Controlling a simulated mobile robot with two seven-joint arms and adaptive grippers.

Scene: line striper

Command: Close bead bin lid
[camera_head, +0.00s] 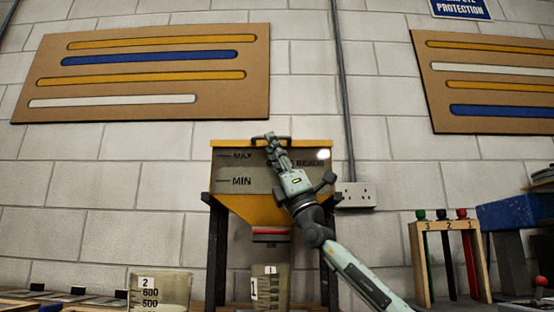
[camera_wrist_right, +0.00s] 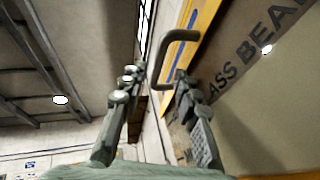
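The bead bin (camera_head: 234,170) is a hopper with a see-through front marked MAX and MIN and a yellow sloped lower part. A yellow lid edge (camera_head: 232,143) runs level along its top; the head view does not show whether it is fully seated. A dark handle (camera_head: 287,138) sits on it. In the wrist view the handle (camera_wrist_right: 181,36) is a bent bar just beyond the fingertips, close to the right-hand finger. My right gripper (camera_head: 271,140) is in front of the handle, its fingers (camera_wrist_right: 158,80) spread and empty. My left gripper is not in view.
Dark legs (camera_head: 217,255) hold the bin against a white block wall. Measuring beakers (camera_head: 160,290) (camera_head: 271,287) stand below. A wooden rack (camera_head: 450,262) with coloured-top rods is at right. A conduit and socket (camera_head: 355,195) are beside the bin.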

